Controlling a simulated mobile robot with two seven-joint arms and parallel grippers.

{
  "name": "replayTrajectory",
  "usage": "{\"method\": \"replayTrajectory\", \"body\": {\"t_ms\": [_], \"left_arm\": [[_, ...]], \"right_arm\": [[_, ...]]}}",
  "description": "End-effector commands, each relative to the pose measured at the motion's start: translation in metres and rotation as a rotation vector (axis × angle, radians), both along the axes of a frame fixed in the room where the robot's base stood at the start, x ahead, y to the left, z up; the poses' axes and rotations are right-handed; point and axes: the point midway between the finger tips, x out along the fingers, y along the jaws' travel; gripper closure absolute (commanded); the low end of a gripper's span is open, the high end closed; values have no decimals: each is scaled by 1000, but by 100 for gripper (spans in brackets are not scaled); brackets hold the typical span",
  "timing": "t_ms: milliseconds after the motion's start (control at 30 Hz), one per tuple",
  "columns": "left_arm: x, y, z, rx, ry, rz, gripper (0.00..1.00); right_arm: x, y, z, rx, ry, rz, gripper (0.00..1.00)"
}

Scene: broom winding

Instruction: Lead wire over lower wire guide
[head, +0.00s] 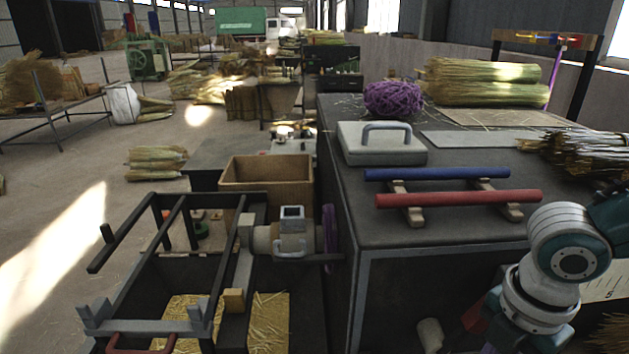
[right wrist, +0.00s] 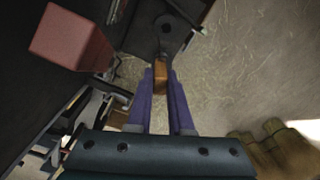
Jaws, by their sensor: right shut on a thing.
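In the right wrist view my right gripper (right wrist: 160,78) has its two purple-grey fingers closed on a small orange-brown piece (right wrist: 161,82). The piece sits at the fingertips, and what it belongs to is unclear. Just past it is a dark bracket with a round end (right wrist: 166,24); I cannot tell whether it is the lower wire guide or whether they touch. No wire is clearly visible there. In the head view my right arm is at the lower right, its gripper outside the picture. A purple disc (head: 328,238) stands beside the winding machine (head: 285,240). My left gripper is out of view.
A red block (right wrist: 70,37) is left of the fingers in the wrist view. In the head view the dark workbench (head: 450,215) holds blue (head: 435,173) and red bars (head: 460,198), a grey case (head: 380,148) and purple twine (head: 393,98).

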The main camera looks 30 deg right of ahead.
Motion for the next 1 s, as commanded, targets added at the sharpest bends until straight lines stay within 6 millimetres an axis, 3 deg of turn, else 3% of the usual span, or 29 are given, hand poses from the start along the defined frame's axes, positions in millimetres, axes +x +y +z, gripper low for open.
{"method": "replayTrajectory", "body": {"t_ms": [33, 200, 900, 1000], "left_arm": [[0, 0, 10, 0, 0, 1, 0], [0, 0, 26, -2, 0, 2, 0], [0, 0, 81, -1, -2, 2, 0], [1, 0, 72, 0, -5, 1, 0]], "right_arm": [[4, 4, 12, 2, -1, 1, 100], [14, 13, 35, 2, -2, 0, 100], [56, 51, 126, 2, -2, 0, 100], [65, 60, 122, 5, -3, 1, 100]]}}
